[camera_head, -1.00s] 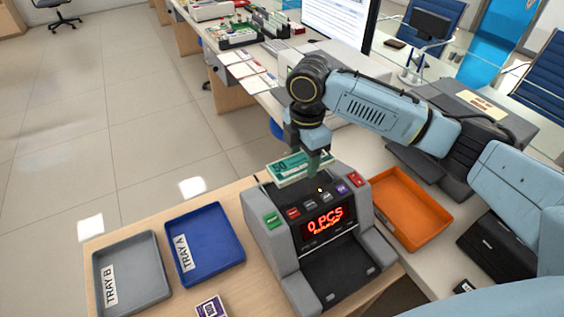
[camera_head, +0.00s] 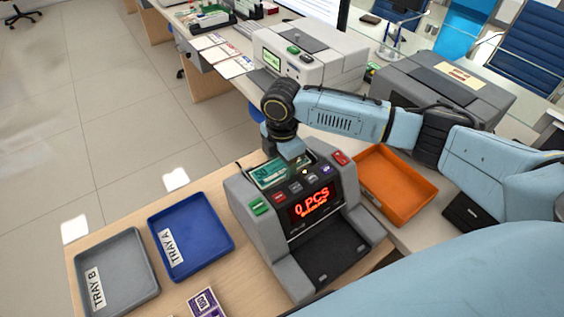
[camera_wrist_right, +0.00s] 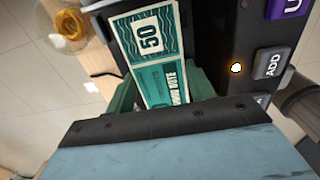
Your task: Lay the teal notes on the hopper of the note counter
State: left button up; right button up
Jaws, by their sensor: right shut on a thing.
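The teal notes (camera_head: 270,173), a flat stack marked 50, are at the top rear of the note counter (camera_head: 258,209), low over its hopper. I cannot tell if they touch it. My right gripper (camera_head: 292,160) comes down from above at their right end. In the right wrist view, the green fingers of my right gripper (camera_wrist_right: 165,90) are shut on the teal notes (camera_wrist_right: 150,40), one on each side. The counter's red display reads 0 PCS. The hopper's floor is mostly hidden by the notes and the gripper. My left gripper is in neither view.
Blue tray A (camera_head: 212,212) and grey tray B (camera_head: 137,256) lie empty to the left of the counter. An empty orange tray (camera_head: 409,205) is to its right. A purple-and-white bundle (camera_head: 206,303) lies in front. A larger grey-white machine (camera_head: 335,60) stands behind.

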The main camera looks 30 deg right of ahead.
aim_at(282, 166)
jog(key=o, duration=1.1)
notch_tip(282, 166, up, 12)
jog(key=p, duration=0.1)
dwell(0.4)
